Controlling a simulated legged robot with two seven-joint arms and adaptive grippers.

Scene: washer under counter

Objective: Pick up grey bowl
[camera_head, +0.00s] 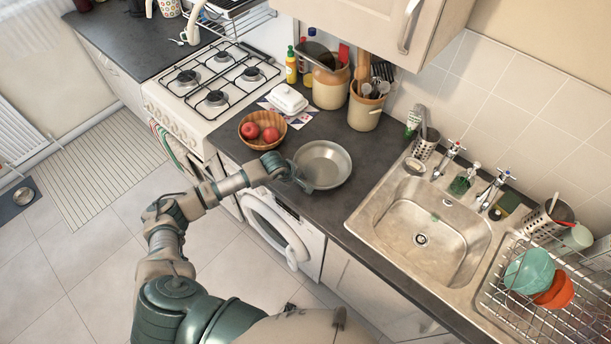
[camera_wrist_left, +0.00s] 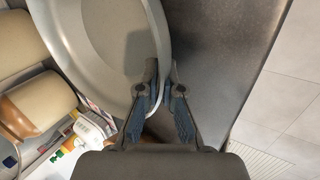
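The grey bowl (camera_head: 326,160) is at the front edge of the dark counter, above the washing machine. My left gripper (camera_head: 304,184) is at the bowl's front left rim. In the left wrist view the bowl (camera_wrist_left: 95,45) fills the upper left. There the left gripper's fingertips (camera_wrist_left: 160,82) are close together, one inside the bowl and one outside, with the rim between them. The bowl looks level; I cannot tell whether it is lifted off the counter. My right gripper is in neither view.
A wooden bowl with red fruit (camera_head: 262,129) is left of the grey bowl. A white butter dish (camera_head: 287,98) and stoneware jars (camera_head: 331,85) stand behind. The sink (camera_head: 420,236) is to the right, the gas stove (camera_head: 213,83) to the left. The washing machine (camera_head: 283,229) is below.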

